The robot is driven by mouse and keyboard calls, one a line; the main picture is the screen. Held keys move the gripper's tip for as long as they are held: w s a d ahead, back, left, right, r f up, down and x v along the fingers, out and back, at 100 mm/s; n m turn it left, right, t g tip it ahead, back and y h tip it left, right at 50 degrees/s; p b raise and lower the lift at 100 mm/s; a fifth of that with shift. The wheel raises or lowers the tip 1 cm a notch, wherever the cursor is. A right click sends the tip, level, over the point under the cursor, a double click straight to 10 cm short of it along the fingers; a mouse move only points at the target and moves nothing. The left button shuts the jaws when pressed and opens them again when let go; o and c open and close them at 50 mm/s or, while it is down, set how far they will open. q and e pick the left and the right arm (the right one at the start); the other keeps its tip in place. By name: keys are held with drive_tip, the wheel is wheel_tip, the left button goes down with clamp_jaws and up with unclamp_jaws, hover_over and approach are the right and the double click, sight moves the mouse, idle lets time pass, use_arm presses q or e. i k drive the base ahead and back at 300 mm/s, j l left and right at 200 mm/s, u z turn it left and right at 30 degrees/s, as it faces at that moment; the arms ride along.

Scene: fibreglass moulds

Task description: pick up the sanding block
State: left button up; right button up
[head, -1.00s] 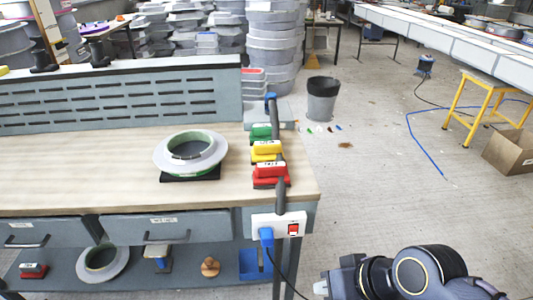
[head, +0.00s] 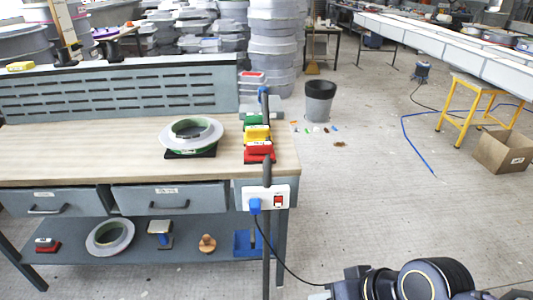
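Several blocks that look like sanding blocks stand in a row on the right end of the bench top: a red block (head: 258,152) nearest, a yellow block (head: 257,134) behind it and a green block (head: 253,120) farthest. Another small red block (head: 46,245) lies on the lower shelf at the left. I cannot tell which one the task means. Part of my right arm shows at the bottom right, well apart from the blocks. A pale tip (head: 320,294) at its left end may be the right gripper, cut by the frame edge. My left gripper is out of view.
A ring-shaped mould (head: 208,132) sits on the bench (head: 90,150) left of the blocks. A dark upright post and power strip (head: 262,198) with a hanging cable stand at the bench's right end. A bin (head: 319,100) and small scraps lie beyond; the floor to the right is mostly open.

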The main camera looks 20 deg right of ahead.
sight(253, 133)
drive_tip(key=k+u, duration=0.2)
drive_tip(key=u, duration=0.25)
drive_tip(key=k+j+u, duration=0.1)
drive_tip(key=k+u, duration=0.15)
drive_tip(key=u, duration=0.25)
drive_tip(key=k+j+u, duration=0.15)
drive_tip(key=u, duration=0.3)
drive_tip(key=l+u, duration=0.25)
drive_tip(key=l, duration=0.3)
drive_tip(key=l+u, duration=0.25)
drive_tip(key=l, duration=0.35)
drive_tip(key=l+u, duration=0.25)
drive_tip(key=l, duration=0.3)
drive_tip(key=k+l+u, duration=0.25)
drive_tip(key=l, duration=0.3)
drive_tip(key=k+l, duration=0.1)
drive_tip(key=l, duration=0.4)
drive_tip(key=k+l, duration=0.1)
drive_tip(key=l, duration=0.45)
drive_tip(key=k+l, duration=0.1)
drive_tip(key=l, duration=0.95)
drive_tip(key=k, duration=0.05)
